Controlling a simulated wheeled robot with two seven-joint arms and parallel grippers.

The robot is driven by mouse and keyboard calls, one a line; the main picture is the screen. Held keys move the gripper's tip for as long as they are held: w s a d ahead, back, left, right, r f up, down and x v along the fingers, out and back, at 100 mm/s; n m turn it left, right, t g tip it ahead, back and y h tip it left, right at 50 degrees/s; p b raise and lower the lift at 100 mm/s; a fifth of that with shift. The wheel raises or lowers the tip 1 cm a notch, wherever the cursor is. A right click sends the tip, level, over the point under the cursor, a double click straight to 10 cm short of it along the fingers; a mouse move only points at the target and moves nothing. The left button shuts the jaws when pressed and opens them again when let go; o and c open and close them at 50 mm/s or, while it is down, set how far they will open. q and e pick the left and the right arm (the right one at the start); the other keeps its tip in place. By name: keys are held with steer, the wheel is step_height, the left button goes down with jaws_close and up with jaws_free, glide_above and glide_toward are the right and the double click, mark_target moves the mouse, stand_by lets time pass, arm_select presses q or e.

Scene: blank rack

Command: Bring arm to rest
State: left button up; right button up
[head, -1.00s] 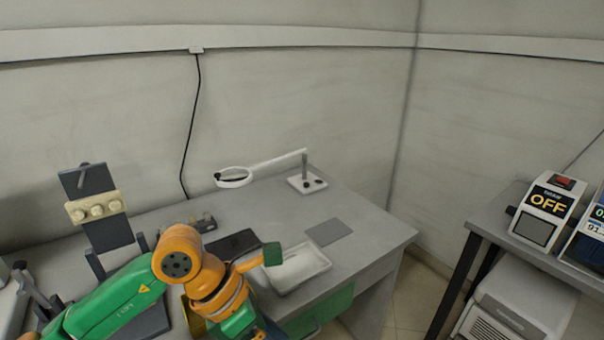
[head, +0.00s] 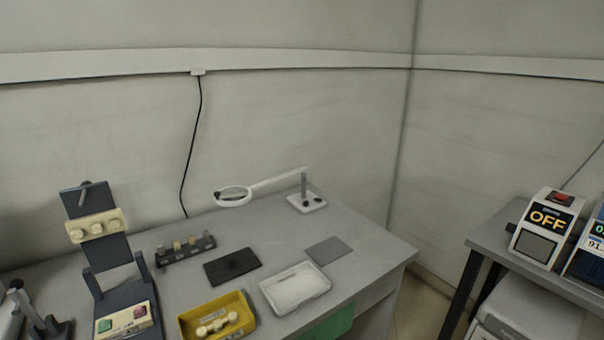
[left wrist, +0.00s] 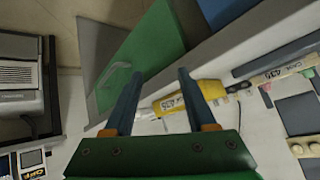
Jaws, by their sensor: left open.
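My left gripper (left wrist: 160,74) shows only in the left wrist view. Its two dark blue fingers are apart with nothing between them. It hangs in front of the desk, and the desk's green panel (left wrist: 150,55) lies beyond it. My left arm is out of the head view. My right arm and gripper are in neither view.
The desk (head: 360,262) holds a yellow tray (head: 188,325) with a pale part, a white tray (head: 325,283), a black mat (head: 232,266), a dark rack (head: 187,251) with several blanks, a magnifier lamp (head: 233,195) and a dark stand (head: 82,205). An "OFF" device (head: 546,225) stands right.

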arm_select(q)
steer(key=s+f+n+g, duration=0.1)
steer(key=s+f+g, duration=0.5)
steer(key=s, duration=0.6)
step_height(320, 180, down, 16)
steer(key=s+f+g, duration=0.1)
steer(key=s, duration=0.1)
steer(key=s+a+f+g+p, duration=0.1)
steer(key=s+a+f, duration=0.1)
steer(key=s+f, duration=0.6)
steer(key=s, duration=0.3)
steer(key=shift+s+f, duration=0.35)
steer(key=shift+f, duration=0.05)
